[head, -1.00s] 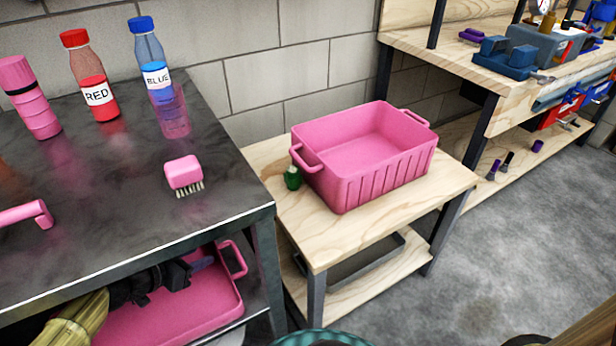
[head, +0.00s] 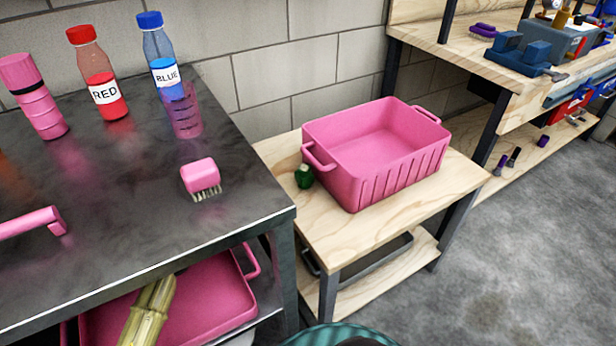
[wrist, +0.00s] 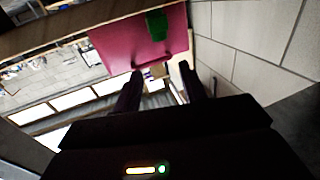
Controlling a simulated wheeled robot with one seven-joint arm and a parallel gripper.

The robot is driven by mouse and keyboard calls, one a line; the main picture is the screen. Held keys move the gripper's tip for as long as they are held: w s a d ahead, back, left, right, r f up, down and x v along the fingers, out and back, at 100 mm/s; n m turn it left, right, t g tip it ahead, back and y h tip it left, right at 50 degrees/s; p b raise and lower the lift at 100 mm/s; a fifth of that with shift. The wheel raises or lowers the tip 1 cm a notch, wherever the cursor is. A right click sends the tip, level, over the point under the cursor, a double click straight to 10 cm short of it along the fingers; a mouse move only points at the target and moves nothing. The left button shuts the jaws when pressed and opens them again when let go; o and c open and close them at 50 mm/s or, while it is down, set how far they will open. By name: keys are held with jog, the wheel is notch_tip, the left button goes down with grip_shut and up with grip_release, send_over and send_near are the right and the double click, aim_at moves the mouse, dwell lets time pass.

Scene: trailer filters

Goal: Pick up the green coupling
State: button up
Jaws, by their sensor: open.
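The green coupling (head: 305,177) is a small dark green piece on the low wooden table, close beside the left handle of the pink bin (head: 395,185). In the wrist view the green coupling (wrist: 157,24) shows at the top, in front of the pink bin (wrist: 115,48). My gripper (wrist: 161,69) is open and empty, its two dark fingers pointing up the wrist view. The coupling lies beyond the fingertips, roughly in line with the gap between them, and is not touched. My gripper is not visible in the head view.
The dark metal table (head: 110,215) at left holds a red bottle (head: 105,95), a blue bottle (head: 160,60) and a pink brush (head: 200,177). Its edge stands near the low wooden table (head: 280,160). A block wall (head: 290,65) runs behind. Floor is clear at right.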

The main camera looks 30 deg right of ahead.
jog(key=shift+d, duration=0.1)
jog(key=b, duration=0.3)
send_near(304, 168)
jog(key=x, duration=0.4)
jog(key=shift+d, duration=0.15)
jog(key=b+x, duration=0.2)
jog(key=x, duration=0.3)
jog(key=shift+w+d+f, duration=0.15)
jog(key=shift+d, duration=0.25)
jog(key=c, duration=0.8)
